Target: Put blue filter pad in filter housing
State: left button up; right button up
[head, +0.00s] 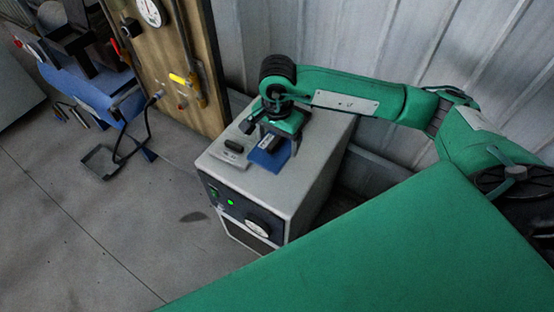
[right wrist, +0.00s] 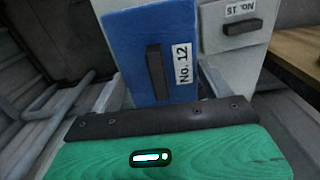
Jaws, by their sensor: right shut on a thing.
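The blue filter pad (head: 265,160) is a flat blue piece at the top of the grey box-shaped unit. In the right wrist view the pad (right wrist: 128,52) shows a black bar handle and a white "No. 12" label. My right gripper (head: 271,138) is over the unit's top and shut on the blue pad; its fingertips are not clear in the right wrist view. The grey unit (head: 310,165) has a green light and a dial on its front. I cannot make out a filter opening in it. My left gripper is not in view.
A light grey piece (head: 230,153) with a black handle lies on the unit's top, left of the pad. A wooden panel (head: 172,50) with a gauge and a yellow-handled item stands behind left. A corrugated wall (head: 400,40) is close behind. Floor at left is mostly clear.

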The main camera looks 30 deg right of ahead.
aim_at(277, 155)
notch_tip(277, 155, down, 7)
jog(key=shift+r, duration=0.1)
notch_tip(277, 155, down, 4)
jog(key=shift+f+p, duration=0.1)
jog(key=shift+p, duration=0.35)
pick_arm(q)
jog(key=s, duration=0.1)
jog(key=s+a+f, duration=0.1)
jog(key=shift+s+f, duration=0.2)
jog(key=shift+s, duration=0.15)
pick_arm(e)
jog(key=shift+f, duration=0.1)
jog(key=o, duration=0.9)
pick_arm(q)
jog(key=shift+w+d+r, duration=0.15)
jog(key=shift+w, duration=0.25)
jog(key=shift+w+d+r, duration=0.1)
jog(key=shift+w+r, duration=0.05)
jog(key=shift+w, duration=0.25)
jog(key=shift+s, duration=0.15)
